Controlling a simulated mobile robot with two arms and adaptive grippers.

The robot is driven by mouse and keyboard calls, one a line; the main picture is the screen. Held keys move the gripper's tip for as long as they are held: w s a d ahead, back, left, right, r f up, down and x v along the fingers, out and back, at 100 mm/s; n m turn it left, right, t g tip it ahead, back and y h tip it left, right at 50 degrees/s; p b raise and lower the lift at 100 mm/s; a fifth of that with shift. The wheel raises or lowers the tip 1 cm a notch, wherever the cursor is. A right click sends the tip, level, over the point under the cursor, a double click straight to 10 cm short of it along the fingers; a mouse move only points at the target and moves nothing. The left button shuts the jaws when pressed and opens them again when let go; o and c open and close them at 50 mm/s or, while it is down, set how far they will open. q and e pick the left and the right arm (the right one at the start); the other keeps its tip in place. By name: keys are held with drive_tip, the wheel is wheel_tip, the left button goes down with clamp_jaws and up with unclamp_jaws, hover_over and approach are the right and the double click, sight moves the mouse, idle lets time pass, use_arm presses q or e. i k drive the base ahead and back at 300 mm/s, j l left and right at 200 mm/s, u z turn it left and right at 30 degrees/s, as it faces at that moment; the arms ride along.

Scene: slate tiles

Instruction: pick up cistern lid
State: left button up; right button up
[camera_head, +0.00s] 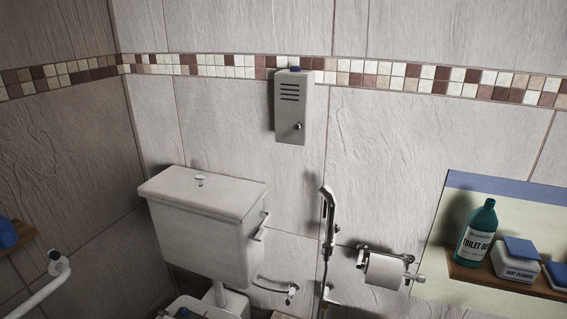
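The cistern lid (190,190) is a white slab lying on top of the white cistern (208,241), left of centre in the head view. A small round button (200,180) shows on the lid. A flush lever (262,226) sticks out from the cistern's right side. The lid looks flat and seated on the cistern. Neither of my grippers shows in this view.
A grey dispenser (293,108) hangs on the wall above. A hand shower (328,215) and a toilet roll (385,272) are right of the cistern. A shelf (500,278) with a green bottle (477,232) stands far right. A white rail (48,288) is at lower left.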

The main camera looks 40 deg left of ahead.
sight(232, 200)
drive_tip(key=u, duration=1.65)
